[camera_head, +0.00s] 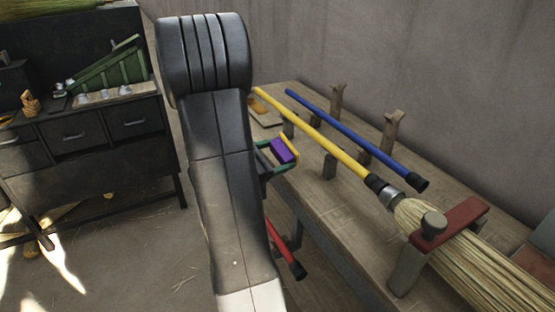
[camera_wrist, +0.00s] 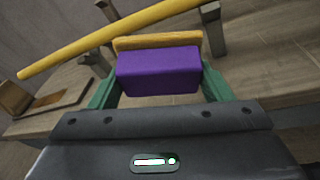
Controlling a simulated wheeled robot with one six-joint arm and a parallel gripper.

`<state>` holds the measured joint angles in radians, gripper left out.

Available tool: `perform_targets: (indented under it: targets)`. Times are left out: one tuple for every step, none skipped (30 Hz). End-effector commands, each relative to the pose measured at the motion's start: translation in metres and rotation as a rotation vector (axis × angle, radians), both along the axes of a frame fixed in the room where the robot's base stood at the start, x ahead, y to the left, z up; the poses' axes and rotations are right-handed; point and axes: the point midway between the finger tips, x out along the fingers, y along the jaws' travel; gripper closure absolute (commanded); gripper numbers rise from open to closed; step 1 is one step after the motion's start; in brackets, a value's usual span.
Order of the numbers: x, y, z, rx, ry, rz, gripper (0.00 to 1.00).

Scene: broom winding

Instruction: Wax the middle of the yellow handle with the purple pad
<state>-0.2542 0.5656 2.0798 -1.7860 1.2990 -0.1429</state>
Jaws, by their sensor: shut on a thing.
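The yellow handle (camera_head: 315,132) of a broom lies slanting along the workbench, raised on short wooden posts. It also shows across the top of the wrist view (camera_wrist: 110,34). My gripper (camera_head: 278,156) has green fingers and is shut on the purple pad (camera_head: 284,151), beside the bench's near edge. In the wrist view the purple pad (camera_wrist: 158,70) sits between the fingers, with a yellow-orange layer (camera_wrist: 158,41) on its far side. That layer is close to the handle; I cannot tell whether they touch. My arm hides part of the scene in the head view.
A blue handle (camera_head: 350,135) lies behind the yellow one, near upright wooden pegs (camera_head: 393,130). The broom's bristles (camera_head: 455,255) sit under a red clamp (camera_head: 450,222). A red handle (camera_head: 285,250) is below the bench edge. A dark cabinet (camera_head: 95,165) stands left.

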Motion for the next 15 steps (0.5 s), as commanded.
perform_targets:
  targets:
    - [0.002, -0.005, 0.003, 0.000, 0.000, -0.003, 0.53]
    - [0.003, -0.008, 0.003, 0.001, 0.000, -0.004, 0.53]
    - [0.005, -0.012, 0.004, 0.002, 0.001, -0.005, 0.53]
    - [0.006, -0.015, 0.005, 0.002, 0.001, -0.005, 0.53]
    - [0.007, -0.018, 0.006, 0.001, 0.000, -0.005, 0.53]
    - [0.009, -0.022, 0.007, 0.001, 0.000, -0.006, 0.53]
    - [0.010, -0.025, 0.008, 0.001, 0.000, -0.006, 0.53]
    - [0.012, -0.027, 0.008, 0.002, 0.001, -0.005, 0.52]
    - [0.013, -0.031, 0.009, 0.002, 0.001, -0.005, 0.52]
    - [0.014, -0.033, 0.010, 0.002, 0.001, -0.006, 0.52]
    - [0.016, -0.035, 0.010, 0.002, 0.000, -0.005, 0.52]
    - [0.017, -0.038, 0.011, 0.001, 0.000, -0.004, 0.52]
    - [0.018, -0.040, 0.011, 0.002, 0.000, -0.004, 0.52]
    - [0.019, -0.042, 0.012, 0.002, 0.000, -0.005, 0.52]
    - [0.019, -0.043, 0.012, 0.002, 0.000, -0.005, 0.52]
